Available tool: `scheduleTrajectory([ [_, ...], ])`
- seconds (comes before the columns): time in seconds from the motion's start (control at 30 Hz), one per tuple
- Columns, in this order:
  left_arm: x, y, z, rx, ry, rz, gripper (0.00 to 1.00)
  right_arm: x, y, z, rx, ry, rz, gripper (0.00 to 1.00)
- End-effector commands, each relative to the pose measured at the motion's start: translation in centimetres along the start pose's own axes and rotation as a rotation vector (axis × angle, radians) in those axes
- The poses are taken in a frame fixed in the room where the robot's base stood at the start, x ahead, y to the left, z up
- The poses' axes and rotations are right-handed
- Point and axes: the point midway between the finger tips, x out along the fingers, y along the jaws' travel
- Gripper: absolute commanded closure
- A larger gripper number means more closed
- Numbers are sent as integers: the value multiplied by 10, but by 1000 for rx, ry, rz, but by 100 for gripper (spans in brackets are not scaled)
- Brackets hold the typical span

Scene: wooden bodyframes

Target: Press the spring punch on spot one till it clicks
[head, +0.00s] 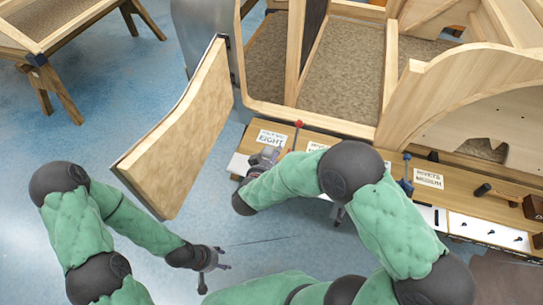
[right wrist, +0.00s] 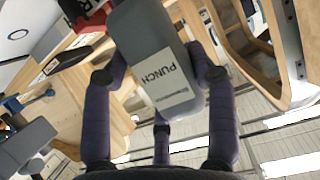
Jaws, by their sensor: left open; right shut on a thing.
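The spring punch (right wrist: 152,62) is a grey block with a white "PUNCH" label in the right wrist view, between the purple-grey fingers of my right gripper (right wrist: 160,95), which is shut on it. In the head view my right gripper (head: 268,157) is over the near left end of the wooden bench, beside the "EIGHT" card; the punch is not clear there. My left gripper (head: 214,268) is open and empty above the blue floor. A white surface with a dark ring (right wrist: 18,34) shows at the wrist view's upper left; I cannot tell whether this is spot one.
The bench (head: 465,200) bears paper cards, a red-topped tool (head: 298,124), a blue tool (head: 407,165) and a dark-handled mallet (head: 483,190). Large wooden bodyframes (head: 390,80) stand behind. A tan panel (head: 180,135) stands at left. The blue floor around my left gripper is free.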

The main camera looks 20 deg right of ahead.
Motion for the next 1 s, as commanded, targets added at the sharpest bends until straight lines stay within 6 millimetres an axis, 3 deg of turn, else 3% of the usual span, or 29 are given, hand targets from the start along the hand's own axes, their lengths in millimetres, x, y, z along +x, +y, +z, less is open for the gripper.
scheduleTrajectory([
  [1.0, -6, 2, 0, 0, 0, 0, 46, -1, 0, 0, 2, 2, 0, 100],
])
